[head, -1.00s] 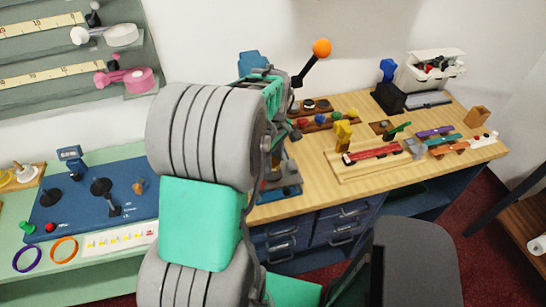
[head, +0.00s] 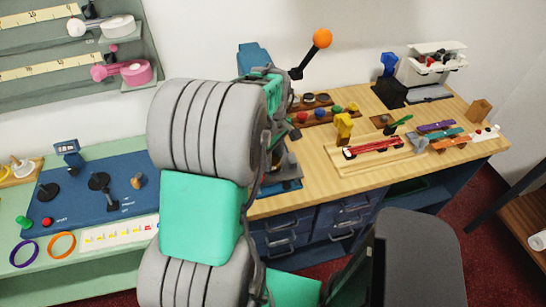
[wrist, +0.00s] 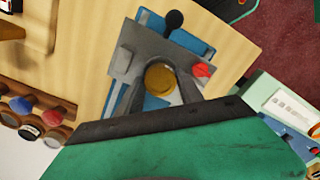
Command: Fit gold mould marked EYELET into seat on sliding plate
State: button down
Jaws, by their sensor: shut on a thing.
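The gold mould (wrist: 159,77) shows in the wrist view as a round gold face between the grey fingers of my gripper (wrist: 160,82). My gripper is shut on it, over the grey sliding plate (wrist: 124,58) of the press. No EYELET mark can be read. The seat is hidden, and I cannot tell whether the mould touches the plate.
The press lever has an orange ball (head: 322,38). A black knob (wrist: 173,19) and a red knob (wrist: 202,70) lie close to the gripper. A wooden rack (wrist: 50,112) of coloured round-ended pieces is at left. The wooden counter's front strip (head: 310,195) is clear.

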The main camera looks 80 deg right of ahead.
jog(key=shift+f+b, duration=0.4)
jog(key=shift+f, duration=0.25)
dwell(0.8)
jog(key=c, duration=0.7)
grip_release()
notch_tip(320, 180, up, 8)
jog(key=shift+f+b, duration=0.1)
jog(key=shift+b, duration=0.45)
